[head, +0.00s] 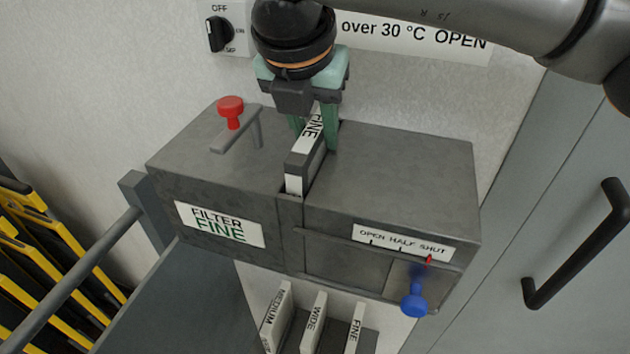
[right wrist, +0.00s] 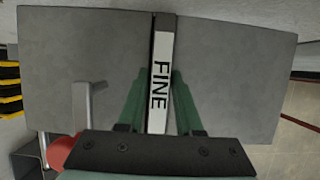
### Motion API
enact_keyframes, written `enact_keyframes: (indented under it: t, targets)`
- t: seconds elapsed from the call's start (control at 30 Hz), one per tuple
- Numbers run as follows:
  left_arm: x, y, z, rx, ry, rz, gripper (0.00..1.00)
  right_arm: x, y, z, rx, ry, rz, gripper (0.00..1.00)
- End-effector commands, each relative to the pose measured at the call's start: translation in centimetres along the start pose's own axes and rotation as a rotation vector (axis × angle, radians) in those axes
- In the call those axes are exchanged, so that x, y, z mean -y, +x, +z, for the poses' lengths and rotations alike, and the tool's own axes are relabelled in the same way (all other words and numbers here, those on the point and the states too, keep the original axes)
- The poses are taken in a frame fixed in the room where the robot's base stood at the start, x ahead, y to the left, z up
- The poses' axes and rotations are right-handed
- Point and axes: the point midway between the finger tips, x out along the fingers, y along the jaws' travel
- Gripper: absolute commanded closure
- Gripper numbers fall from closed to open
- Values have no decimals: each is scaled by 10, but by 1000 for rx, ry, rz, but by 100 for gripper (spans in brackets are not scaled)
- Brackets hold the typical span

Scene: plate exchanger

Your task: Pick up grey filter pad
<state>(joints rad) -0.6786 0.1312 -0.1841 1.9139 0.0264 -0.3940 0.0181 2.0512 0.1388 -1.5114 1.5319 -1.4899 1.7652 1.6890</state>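A filter pad (head: 296,179) with grey sides and a white edge marked FINE stands in the slot in the top of the grey filter box. It also shows in the right wrist view (right wrist: 161,85), running up the middle between the fingers. My right gripper (head: 316,136) points down over the box with one green finger on each side of the pad. Its fingertips (right wrist: 158,78) lie close to the pad's sides; whether they touch it I cannot tell. My left gripper is not in view.
The grey box (head: 390,175) has a red knob (head: 230,107) on top, left of the pad, and a blue knob (head: 413,304) in front. Pads marked MEDIUM (head: 276,318), WIDE (head: 315,322) and FINE (head: 356,328) stand below. A wall with signs is behind; a cabinet handle (head: 580,245) is right.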

Motion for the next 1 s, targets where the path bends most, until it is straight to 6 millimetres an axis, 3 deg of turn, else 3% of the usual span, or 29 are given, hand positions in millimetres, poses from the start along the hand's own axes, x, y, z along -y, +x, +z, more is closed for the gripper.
enact_keyframes:
  t: [0.03, 0.3, 1.0]
  targets:
    - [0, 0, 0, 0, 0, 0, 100, 0, 0, 0, 0, 0, 0, 72]
    - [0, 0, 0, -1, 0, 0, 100, 0, 0, 0, 0, 0, 0, 100]
    - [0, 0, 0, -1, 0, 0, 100, 0, 0, 0, 0, 0, 0, 100]
